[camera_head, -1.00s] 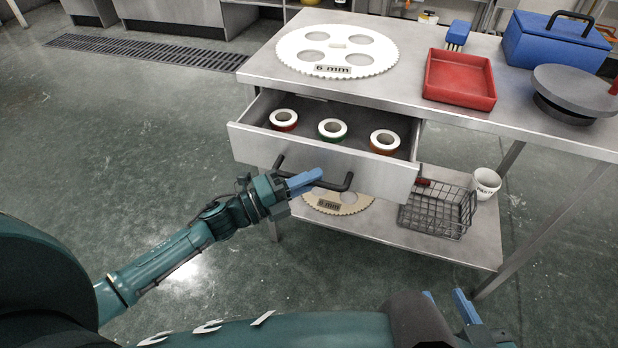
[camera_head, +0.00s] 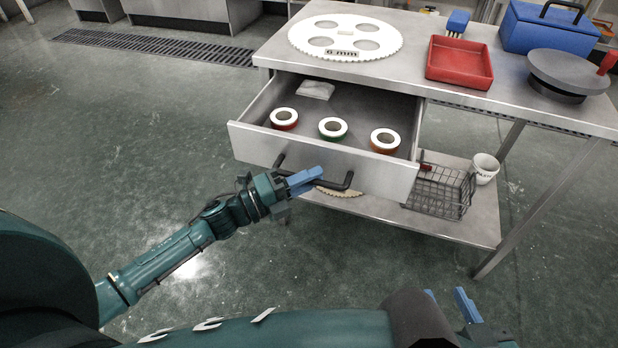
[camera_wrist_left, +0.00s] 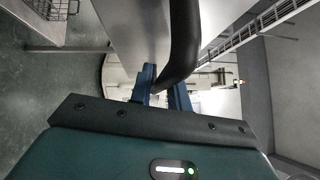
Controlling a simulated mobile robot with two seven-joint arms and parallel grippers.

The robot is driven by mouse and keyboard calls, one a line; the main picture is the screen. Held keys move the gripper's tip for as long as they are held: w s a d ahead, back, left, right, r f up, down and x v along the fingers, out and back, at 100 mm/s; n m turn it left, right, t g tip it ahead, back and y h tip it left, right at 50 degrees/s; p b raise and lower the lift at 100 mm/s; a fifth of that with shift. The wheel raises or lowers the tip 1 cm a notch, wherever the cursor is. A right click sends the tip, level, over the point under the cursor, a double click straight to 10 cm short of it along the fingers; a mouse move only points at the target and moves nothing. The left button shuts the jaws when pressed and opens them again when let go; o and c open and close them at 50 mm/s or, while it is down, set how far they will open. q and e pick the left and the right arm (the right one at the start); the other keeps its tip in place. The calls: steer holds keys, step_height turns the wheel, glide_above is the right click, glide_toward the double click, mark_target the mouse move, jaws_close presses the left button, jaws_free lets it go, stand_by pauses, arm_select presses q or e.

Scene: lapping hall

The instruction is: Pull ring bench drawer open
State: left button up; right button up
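The bench drawer (camera_head: 300,153) is pulled well out from under the bench top. A pale flat packet (camera_head: 316,90) lies toward the drawer's back. The dark bar handle (camera_head: 335,184) is on the drawer front; it also shows in the left wrist view (camera_wrist_left: 182,50). My left gripper (camera_head: 304,181) has its blue fingers on either side of the handle bar, closed on it. My right gripper (camera_head: 449,302) is at the bottom edge, fingers apart and empty.
On the bench top (camera_head: 410,95) are a white toothed disc (camera_head: 345,38), red tray (camera_head: 459,62), blue brush, blue box (camera_head: 548,28) and round grey plate (camera_head: 568,72). The lower shelf holds a wire basket (camera_head: 440,190) and white cup (camera_head: 484,168). The floor at left is clear.

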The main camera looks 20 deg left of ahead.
arm_select(q)
steer(key=o, duration=0.3)
steer(key=v, duration=1.3)
steer(key=shift+a+r, duration=0.1)
steer(key=shift+a, duration=0.05)
